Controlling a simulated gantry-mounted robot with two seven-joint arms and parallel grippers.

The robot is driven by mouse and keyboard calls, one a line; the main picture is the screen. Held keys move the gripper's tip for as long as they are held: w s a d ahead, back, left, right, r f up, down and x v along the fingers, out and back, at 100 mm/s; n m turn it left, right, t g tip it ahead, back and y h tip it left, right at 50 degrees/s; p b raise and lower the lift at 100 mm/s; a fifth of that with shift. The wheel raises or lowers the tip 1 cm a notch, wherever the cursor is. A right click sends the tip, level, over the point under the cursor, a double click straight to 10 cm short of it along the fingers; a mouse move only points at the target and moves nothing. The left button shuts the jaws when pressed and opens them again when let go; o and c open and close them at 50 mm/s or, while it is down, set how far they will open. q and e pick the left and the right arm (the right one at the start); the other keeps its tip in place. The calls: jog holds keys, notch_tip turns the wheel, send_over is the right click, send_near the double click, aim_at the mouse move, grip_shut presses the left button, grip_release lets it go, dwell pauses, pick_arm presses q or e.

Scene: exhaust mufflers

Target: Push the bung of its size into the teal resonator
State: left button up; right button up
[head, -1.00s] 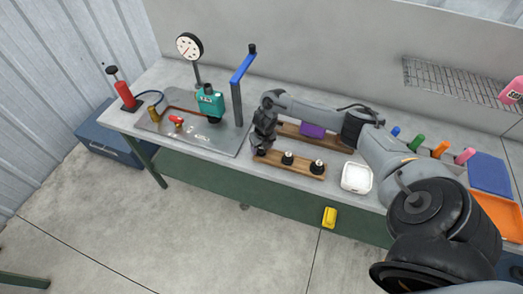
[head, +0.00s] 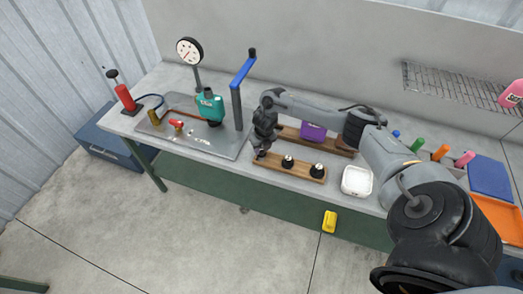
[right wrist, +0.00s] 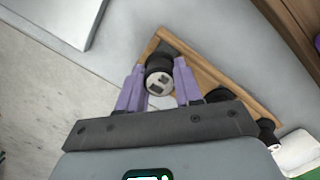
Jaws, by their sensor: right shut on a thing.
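The teal resonator (head: 210,106) sits on the metal plate at the left of the bench, beside the blue-handled post. My right gripper (head: 261,153) is at the left end of the front wooden rack. In the right wrist view its two purple fingers (right wrist: 160,70) are shut on a black bung (right wrist: 158,77) with a pale end face. I cannot tell whether this bung is clear of the rack. Two other black bungs, a middle one (head: 288,161) and a right one (head: 317,170), stand on the rack. My left gripper is out of view.
The wooden rack (head: 303,176) lies near the bench's front edge. The metal plate (head: 222,147) also carries the blue-handled post (head: 238,105), a dial gauge (head: 190,50) and a red fitting (head: 176,124). A white dish (head: 357,181) and a purple part (head: 313,132) are right of the gripper.

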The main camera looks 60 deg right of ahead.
jog(key=r, duration=0.2)
jog(key=shift+s+d+r, duration=0.2)
jog(key=shift+s+r, duration=0.15)
jog(key=shift+s, duration=0.05)
jog(key=s+d+r, duration=0.3)
jog(key=s+r, duration=0.3)
jog(key=s, duration=0.4)
jog(key=shift+d+r, duration=0.2)
jog(key=shift+d, duration=0.15)
